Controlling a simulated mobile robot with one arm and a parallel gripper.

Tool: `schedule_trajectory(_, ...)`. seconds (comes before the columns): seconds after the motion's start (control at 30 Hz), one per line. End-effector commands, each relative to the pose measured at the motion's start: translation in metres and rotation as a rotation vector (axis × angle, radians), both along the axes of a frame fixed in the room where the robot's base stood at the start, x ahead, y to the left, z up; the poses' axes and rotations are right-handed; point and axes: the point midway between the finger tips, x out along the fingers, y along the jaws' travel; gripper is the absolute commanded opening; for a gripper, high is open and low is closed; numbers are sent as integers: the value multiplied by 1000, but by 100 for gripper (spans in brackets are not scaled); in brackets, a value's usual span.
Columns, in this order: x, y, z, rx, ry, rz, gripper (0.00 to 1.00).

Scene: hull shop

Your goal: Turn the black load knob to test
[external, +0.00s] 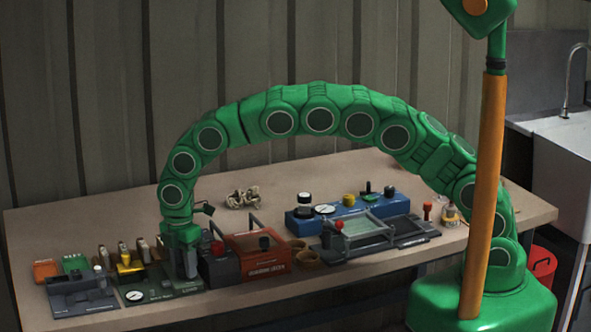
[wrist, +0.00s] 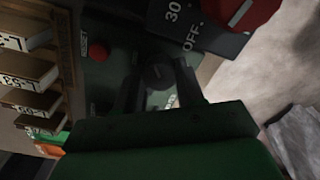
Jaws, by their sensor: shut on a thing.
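The black load knob (wrist: 158,76) shows in the wrist view on a dark green panel, between the two fingers of my gripper (wrist: 157,82). My gripper is shut on it, pointing down at the panel. Small lettering beside the knob is partly covered by the fingers and too dark to read, so I cannot tell which setting it points to. In the external view my gripper (external: 182,262) stands over the right part of the green panel (external: 160,290) at the table's front left. The knob is hidden there.
A dark box with a red knob (external: 217,248) stands close right; its red knob (wrist: 245,10) also shows in the wrist view near "30" and "OFF". A red button (wrist: 97,52) and labelled blocks (wrist: 28,70) are left. A red box (external: 262,262) stands further right.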

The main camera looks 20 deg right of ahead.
Motion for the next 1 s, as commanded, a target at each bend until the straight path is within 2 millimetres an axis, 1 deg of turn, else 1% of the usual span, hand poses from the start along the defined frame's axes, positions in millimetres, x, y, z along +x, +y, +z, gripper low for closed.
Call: schedule_trajectory(1.0, 1, 0, 1, 3, -1, -961, 7)
